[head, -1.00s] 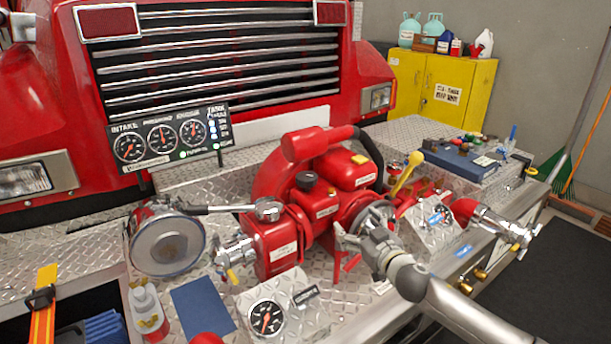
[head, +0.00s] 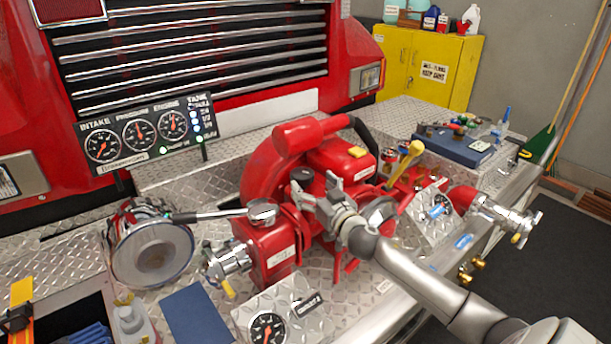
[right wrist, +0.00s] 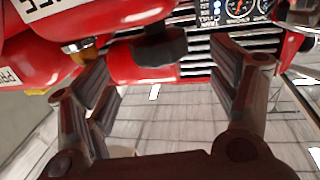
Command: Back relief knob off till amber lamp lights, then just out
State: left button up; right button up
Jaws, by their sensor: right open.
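A black knob (head: 303,175) stands on top of the red pump (head: 262,238); I cannot read any label marking it as the relief knob. My right gripper (head: 325,192) is open just to the right of this knob in the head view, its fingers spread. In the right wrist view a black knob (right wrist: 158,47) shows beyond the open, empty fingers (right wrist: 165,85), apart from them. The gauge panel (head: 150,134) stands behind on the left, with small blue-white and green lights; I make out no lit amber lamp. My left gripper is not in view.
A chrome lever (head: 210,215) and a round chrome cap (head: 262,211) lie left of the knob. A yellow-handled lever (head: 405,162) rises to the right. A pressure gauge (head: 267,328) sits in front, beside a blue pad (head: 197,318). The diamond-plate deck is partly clear.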

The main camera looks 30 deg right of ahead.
aim_at(308, 180)
jog(key=w, duration=0.4)
jog(key=shift+d+p, duration=0.25)
jog(key=shift+p, duration=0.1)
jog(key=shift+w, duration=0.35)
jog(key=shift+c, duration=0.3)
jog(key=c, duration=1)
jog(key=shift+d+n+y, duration=0.2)
jog(key=shift+n+y, duration=0.3)
jog(key=shift+y, duration=0.2)
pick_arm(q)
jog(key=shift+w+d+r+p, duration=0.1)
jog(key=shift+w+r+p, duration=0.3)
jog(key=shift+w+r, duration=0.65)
pick_arm(e)
jog(key=shift+d+n+y, duration=0.15)
jog(key=shift+n+y, duration=1.15)
jog(key=shift+y, duration=0.8)
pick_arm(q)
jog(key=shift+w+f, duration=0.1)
